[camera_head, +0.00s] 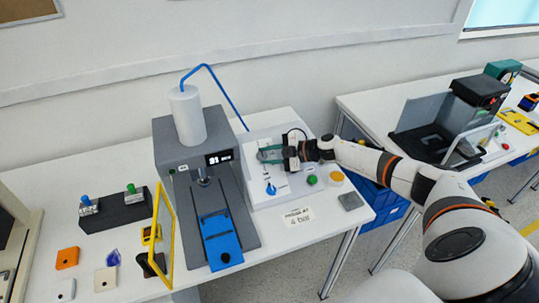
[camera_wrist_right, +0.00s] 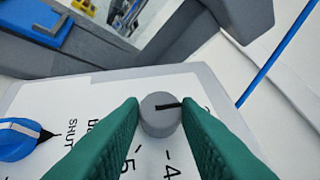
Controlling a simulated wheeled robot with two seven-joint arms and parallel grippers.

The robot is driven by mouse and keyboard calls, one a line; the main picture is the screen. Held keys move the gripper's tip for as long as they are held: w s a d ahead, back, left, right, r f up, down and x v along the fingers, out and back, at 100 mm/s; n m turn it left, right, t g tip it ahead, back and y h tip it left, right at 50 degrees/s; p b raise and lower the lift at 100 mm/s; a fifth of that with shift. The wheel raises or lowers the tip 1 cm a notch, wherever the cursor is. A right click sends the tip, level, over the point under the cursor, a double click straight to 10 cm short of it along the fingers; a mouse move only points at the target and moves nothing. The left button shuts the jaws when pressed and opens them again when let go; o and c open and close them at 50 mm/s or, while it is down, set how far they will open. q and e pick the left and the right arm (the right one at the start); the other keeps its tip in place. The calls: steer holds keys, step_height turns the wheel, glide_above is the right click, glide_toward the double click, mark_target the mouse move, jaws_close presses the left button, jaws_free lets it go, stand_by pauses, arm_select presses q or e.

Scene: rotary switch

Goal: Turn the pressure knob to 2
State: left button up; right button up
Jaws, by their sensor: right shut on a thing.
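The grey round pressure knob (camera_wrist_right: 160,113) shows in the right wrist view with a black pointer line across its top, pointing right and slightly up. The white dial panel (camera_wrist_right: 85,90) around it carries marks 5 and 4 below the knob; other marks are hidden behind the fingers. My right gripper (camera_wrist_right: 160,115) has its green fingers on both sides of the knob, shut on it. In the head view my right gripper (camera_head: 264,154) reaches in from the right over the panel, and the knob is hard to make out there. My left gripper is not in view.
A blue knob (camera_wrist_right: 18,138) marked SHUT sits beside the pressure knob. A green button (camera_head: 312,180) and a yellow-orange button (camera_head: 336,178) are on the panel's right part. A sign (camera_head: 298,216) reading 4 bar lies in front. A grey machine (camera_head: 175,150) stands left.

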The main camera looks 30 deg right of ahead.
stand_by(0.5)
steer(key=o, duration=1)
steer(key=shift+w, duration=0.1)
steer(key=b+v, duration=0.2)
steer(key=v, duration=1)
steer(key=shift+w+r, duration=0.1)
